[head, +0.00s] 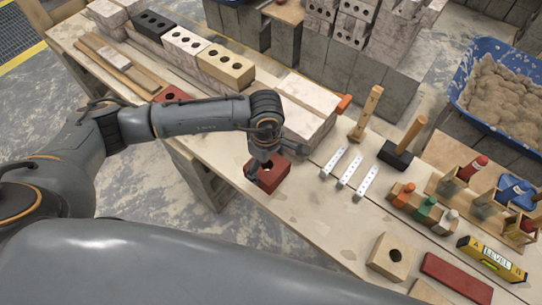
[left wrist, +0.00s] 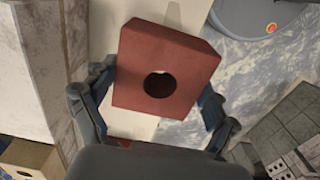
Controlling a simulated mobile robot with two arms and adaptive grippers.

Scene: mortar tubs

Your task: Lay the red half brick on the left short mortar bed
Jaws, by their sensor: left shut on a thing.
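The red half brick (head: 270,179), with one round hole, is held by my left gripper (head: 262,164) at the near edge of the workbench. In the left wrist view the brick (left wrist: 178,48) sits between the two fingers, which press on its opposite sides. In the head view I cannot tell how far it is above the bench top. I cannot pick out the left short mortar bed for certain; part of the bench is behind my left arm. My right gripper is not in view.
A pale block stack (head: 305,105) stands just behind the gripper. Black, white and tan bricks (head: 226,68) line the back left. Metal strips (head: 342,168), a black-headed tool (head: 396,155), a tan half brick (head: 391,256) and a yellow level (head: 491,259) lie to the right.

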